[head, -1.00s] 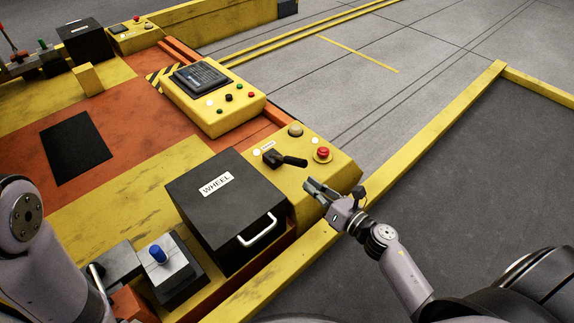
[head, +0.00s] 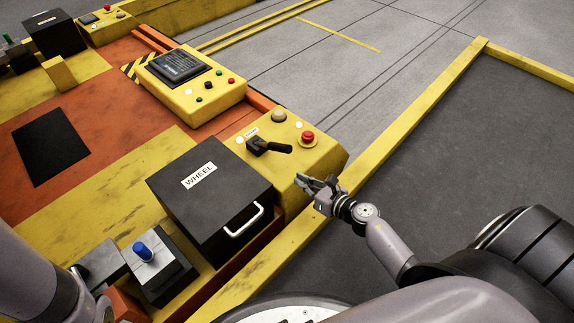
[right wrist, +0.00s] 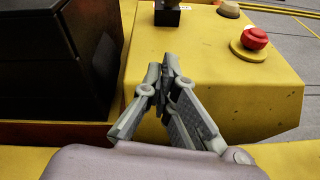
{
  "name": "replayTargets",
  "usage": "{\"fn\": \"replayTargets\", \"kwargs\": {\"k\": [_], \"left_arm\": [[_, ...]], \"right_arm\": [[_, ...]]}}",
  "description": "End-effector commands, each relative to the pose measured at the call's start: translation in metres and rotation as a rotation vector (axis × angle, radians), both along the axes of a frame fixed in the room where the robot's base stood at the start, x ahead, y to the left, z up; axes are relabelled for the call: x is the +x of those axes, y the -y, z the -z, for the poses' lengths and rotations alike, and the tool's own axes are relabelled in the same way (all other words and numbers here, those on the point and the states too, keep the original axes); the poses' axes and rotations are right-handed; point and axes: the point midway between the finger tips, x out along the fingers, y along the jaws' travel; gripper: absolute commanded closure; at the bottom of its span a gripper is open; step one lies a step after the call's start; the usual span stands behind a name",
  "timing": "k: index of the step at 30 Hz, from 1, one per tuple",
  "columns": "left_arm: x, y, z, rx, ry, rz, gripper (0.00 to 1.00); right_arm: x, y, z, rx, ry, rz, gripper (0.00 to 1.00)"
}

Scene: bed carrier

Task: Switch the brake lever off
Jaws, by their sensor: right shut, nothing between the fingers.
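The brake lever (head: 268,146) has a black base and a black handle pointing right, on top of the yellow control box (head: 318,160). In the right wrist view only part of its black base (right wrist: 167,14) shows at the top edge. My right gripper (head: 305,180) is shut and empty, beside the box's near right side and apart from the lever. In the right wrist view its fingertips (right wrist: 165,70) meet in front of the yellow box face.
A red mushroom button (head: 308,137) and a beige knob (head: 278,115) sit close to the lever. The black WHEEL box (head: 215,200) with a white handle stands left of my right gripper. A yellow rail (head: 400,120) runs below the gripper. Grey floor lies to the right.

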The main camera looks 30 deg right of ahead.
Motion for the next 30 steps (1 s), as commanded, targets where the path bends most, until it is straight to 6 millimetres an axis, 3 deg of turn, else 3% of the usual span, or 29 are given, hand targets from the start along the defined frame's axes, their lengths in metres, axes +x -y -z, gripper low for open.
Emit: {"fn": "replayTargets", "kwargs": {"k": [7,9,16,30], "left_arm": [[-0.001,0.0,0.02,0.0,0.003,0.0,1.0],[-0.001,0.0,0.01,0.0,0.002,0.0,1.0],[-0.001,0.0,0.003,0.0,0.003,-0.001,1.0],[-0.001,0.0,0.002,0.001,0.004,0.0,1.0]], "right_arm": [[0.051,-0.015,0.017,0.001,0.004,0.001,1.0],[0.057,-0.015,0.001,-0.004,0.004,-0.002,1.0],[0.069,-0.014,-0.017,0.0,0.001,-0.001,1.0],[0.071,-0.014,-0.02,0.0,-0.001,0.0,1.0]]}}
